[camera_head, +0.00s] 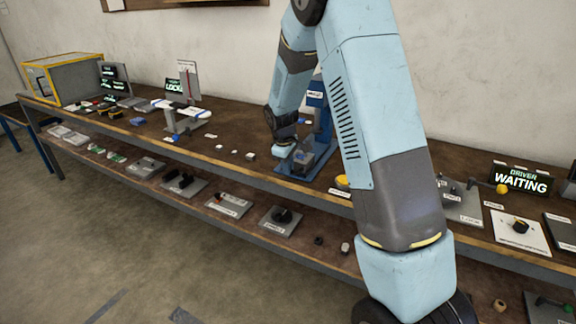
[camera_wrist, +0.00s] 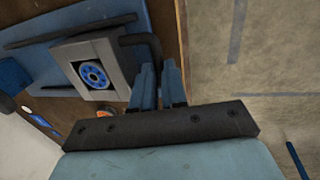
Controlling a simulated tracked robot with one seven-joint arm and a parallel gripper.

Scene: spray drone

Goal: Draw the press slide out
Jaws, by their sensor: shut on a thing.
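The blue press (camera_head: 322,115) stands on the upper bench behind my arm. Its grey slide (camera_head: 304,157) sits low at its front, partly hidden by my arm. In the wrist view the slide (camera_wrist: 120,62) is a grey block on a blue base (camera_wrist: 60,18) between dark rails. A dark bent handle (camera_wrist: 142,41) sticks out from the block. My gripper (camera_wrist: 158,70) is shut on this handle, with its blue fingers either side. In the head view my gripper (camera_head: 286,149) is at the slide, its fingers unclear.
A yellow-rimmed round item (camera_head: 342,182) lies just right of the press. Small loose pieces (camera_head: 235,153) lie to its left. A "DRIVER WAITING" sign (camera_head: 521,179) stands at the right. A lower shelf (camera_head: 150,190) with several devices runs underneath. The floor in front is clear.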

